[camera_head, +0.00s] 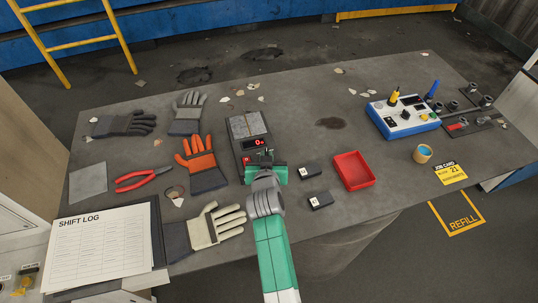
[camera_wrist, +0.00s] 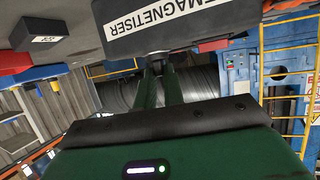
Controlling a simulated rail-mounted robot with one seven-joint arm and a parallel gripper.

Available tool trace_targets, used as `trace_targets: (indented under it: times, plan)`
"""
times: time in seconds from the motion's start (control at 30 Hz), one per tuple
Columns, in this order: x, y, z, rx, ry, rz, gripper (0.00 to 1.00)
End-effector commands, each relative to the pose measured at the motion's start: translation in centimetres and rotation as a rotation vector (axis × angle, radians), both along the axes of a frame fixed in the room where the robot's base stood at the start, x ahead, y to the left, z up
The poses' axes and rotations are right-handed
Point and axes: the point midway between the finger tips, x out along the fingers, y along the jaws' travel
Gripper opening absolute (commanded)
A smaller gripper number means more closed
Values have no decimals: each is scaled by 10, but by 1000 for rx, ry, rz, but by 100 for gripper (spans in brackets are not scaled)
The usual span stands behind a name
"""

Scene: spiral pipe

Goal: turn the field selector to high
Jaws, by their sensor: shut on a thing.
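The demagnetiser (camera_head: 247,128) is a dark box with a grey top plate and a red-lit display (camera_head: 257,142), near the middle of the table. My green gripper (camera_head: 265,160) is at its front edge and hides part of its front. In the wrist view, the "…EMAGNETISER" label runs along the box (camera_wrist: 178,14). My gripper's fingers (camera_wrist: 157,66) reach up to the box and are shut on a small grey part just below the label, which looks like the selector knob (camera_wrist: 156,54). Its pointer and markings are hidden. A red button (camera_wrist: 213,44) is to its right.
Gloves (camera_head: 201,160) and red pliers (camera_head: 143,179) lie to the left. A blue and white control box (camera_head: 402,117) stands at the right, beside a small cup (camera_head: 422,154).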

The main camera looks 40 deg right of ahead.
Motion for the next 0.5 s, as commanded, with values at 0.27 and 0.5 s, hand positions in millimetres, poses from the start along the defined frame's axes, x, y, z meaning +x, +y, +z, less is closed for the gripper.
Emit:
trace_targets:
  times: [0.27, 0.5]
  plan:
    - [7, 4, -11, -1, -7, -218, 0]
    - [8, 5, -8, 2, -3, -350, 0]
